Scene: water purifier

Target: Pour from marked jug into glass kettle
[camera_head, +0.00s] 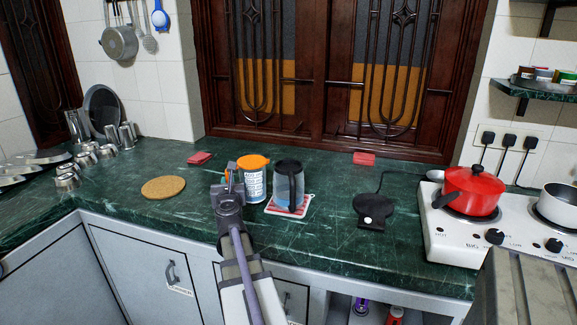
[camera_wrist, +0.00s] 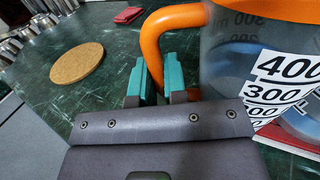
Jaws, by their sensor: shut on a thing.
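The marked jug (camera_head: 255,183) has an orange lid and handle and a white scale with black numbers. It stands upright on the green marble counter. My gripper (camera_head: 234,178) reaches it from the left front. In the wrist view its teal-lined fingers (camera_wrist: 163,82) are shut on the jug's orange handle (camera_wrist: 152,42), and the jug body (camera_wrist: 228,65) fills the right side. The glass kettle (camera_head: 288,186), with a dark handle and rim, stands close to the right of the jug on a red and white cloth (camera_head: 287,210).
A black kettle base (camera_head: 374,207) with a cord lies to the right. Beyond it is a white stove (camera_head: 450,237) with a red pot (camera_head: 470,190). A round cork mat (camera_head: 164,187) lies left. Steel cups (camera_head: 82,158) stand far left. Counter between base and stove is clear.

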